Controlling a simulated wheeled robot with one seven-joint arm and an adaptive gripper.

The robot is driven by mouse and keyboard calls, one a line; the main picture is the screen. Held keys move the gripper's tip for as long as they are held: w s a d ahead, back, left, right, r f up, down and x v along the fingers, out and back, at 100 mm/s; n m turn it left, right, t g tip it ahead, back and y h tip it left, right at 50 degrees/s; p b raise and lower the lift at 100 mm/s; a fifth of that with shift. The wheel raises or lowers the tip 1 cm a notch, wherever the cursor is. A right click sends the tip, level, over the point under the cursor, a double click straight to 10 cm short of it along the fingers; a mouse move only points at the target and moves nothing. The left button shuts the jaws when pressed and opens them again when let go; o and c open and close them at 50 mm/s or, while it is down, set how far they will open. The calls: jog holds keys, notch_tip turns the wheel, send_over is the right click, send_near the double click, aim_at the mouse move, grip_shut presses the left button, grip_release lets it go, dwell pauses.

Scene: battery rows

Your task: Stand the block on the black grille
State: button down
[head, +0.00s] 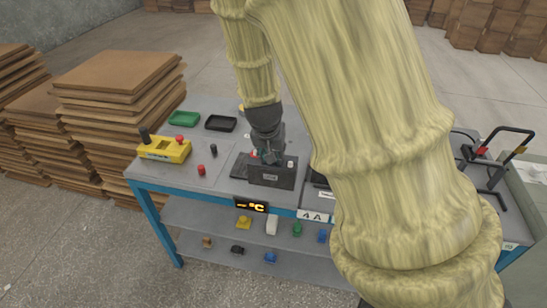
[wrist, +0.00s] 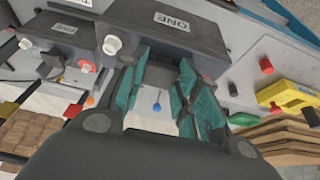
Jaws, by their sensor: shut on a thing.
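My gripper (head: 268,157) reaches down over the table just behind a black box with a white label. In the wrist view, its teal fingers (wrist: 160,92) are a little apart, with a dark piece between their far ends. This seems to be the block, but it is mostly hidden and blends with the black box (wrist: 172,22) labelled ONE. The same box (head: 271,175) stands at the table's front edge in the head view. A flat black surface (head: 240,166) beside it may be the grille; its slats cannot be made out.
A yellow control box (head: 164,150), a green tray (head: 184,118) and a black tray (head: 220,123) stand on the left of the table. A red knob (head: 201,170) stands before them. My arm hides much of the right side. Lower shelves hold several small coloured parts.

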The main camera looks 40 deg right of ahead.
jog(key=w+d+f+p, duration=0.1)
jog(key=w+d+p, duration=0.2)
jog(key=w, duration=0.9)
jog(key=shift+d, duration=0.15)
jog(key=shift+f, duration=0.15)
jog(key=shift+f+p, duration=0.95)
jog(key=shift+f, duration=0.7)
jog(key=c, duration=1.1)
grip_release()
jog(key=shift+s+f, duration=0.1)
jog(key=shift+s, duration=0.05)
jog(key=shift+o, duration=0.2)
